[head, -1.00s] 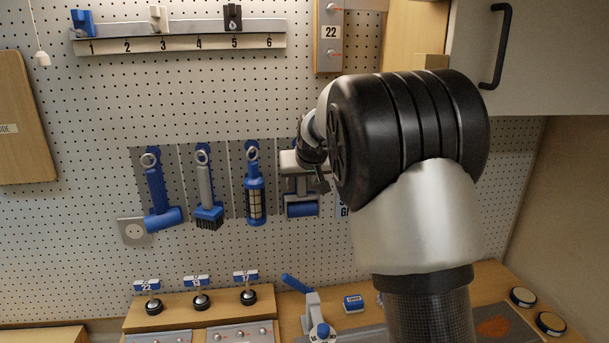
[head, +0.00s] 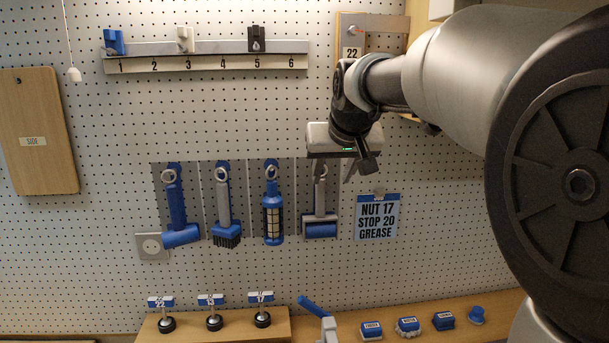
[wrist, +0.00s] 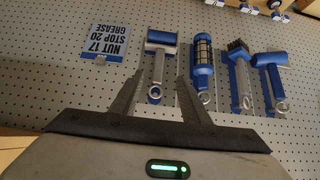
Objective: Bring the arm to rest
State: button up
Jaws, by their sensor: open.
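My gripper (head: 335,171) is at the end of my arm in the head view, in front of the pegboard and close to the top of the hanging roller tool (head: 320,215). Its two fingers point down and are apart, with nothing held between them. In the wrist view my gripper (wrist: 157,82) also shows spread, empty fingers. My arm covers the right side of the head view.
On the pegboard hang a blue hammer (head: 175,212), a brush (head: 224,212), a lamp (head: 272,215) and a sign (head: 377,219). A numbered rail (head: 207,60) is above. Several blue-topped items, including a block (head: 371,330), stand on the bench (head: 470,318).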

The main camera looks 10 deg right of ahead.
jog(key=s+f+g, duration=0.1)
jog(key=s+f, duration=0.4)
jog(key=s, duration=0.5)
jog(key=s+f+g, duration=0.1)
jog(key=s+f, duration=0.3)
jog(key=s, duration=0.7)
jog(key=s+f+g, duration=0.1)
jog(key=s+f, duration=0.4)
jog(key=s, duration=0.5)
jog(key=shift+s+f, duration=0.2)
jog(key=shift+f, duration=0.1)
dwell(3.3)
